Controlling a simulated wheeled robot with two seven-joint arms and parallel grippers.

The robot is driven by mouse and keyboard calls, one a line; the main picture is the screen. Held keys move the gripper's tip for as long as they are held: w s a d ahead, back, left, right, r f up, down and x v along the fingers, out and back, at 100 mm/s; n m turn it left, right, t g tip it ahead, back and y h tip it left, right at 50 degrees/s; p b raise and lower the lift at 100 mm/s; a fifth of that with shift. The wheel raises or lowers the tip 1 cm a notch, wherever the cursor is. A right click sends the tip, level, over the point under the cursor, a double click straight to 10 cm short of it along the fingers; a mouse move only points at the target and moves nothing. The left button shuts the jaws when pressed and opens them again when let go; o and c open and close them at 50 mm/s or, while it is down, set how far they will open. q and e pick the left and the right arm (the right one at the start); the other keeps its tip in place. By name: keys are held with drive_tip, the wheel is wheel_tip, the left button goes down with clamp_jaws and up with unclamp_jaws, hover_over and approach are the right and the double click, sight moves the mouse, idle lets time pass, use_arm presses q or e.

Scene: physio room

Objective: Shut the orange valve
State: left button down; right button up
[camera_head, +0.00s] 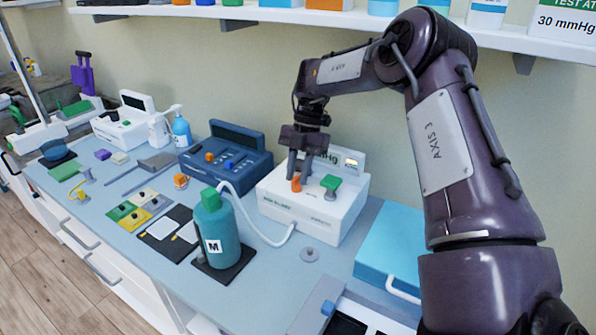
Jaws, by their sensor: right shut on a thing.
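The orange valve (296,183) stands on top of the white device (310,215) near the middle of the counter. My right gripper (304,176) reaches down over the device from the right and is shut on the orange valve. The fingers hide part of the valve, so its exact turn is hard to tell. A green valve (331,184) sits just to its right on the same device. My left gripper is not in view.
A teal bottle (214,233) marked M stands left of the white device, with a white hose running between them. A blue device (227,155) stands behind. A light blue box (392,245) lies to the right. A shelf (300,14) runs above.

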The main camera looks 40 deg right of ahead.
drive_tip(key=o, duration=0.7)
drive_tip(key=shift+c, duration=0.2)
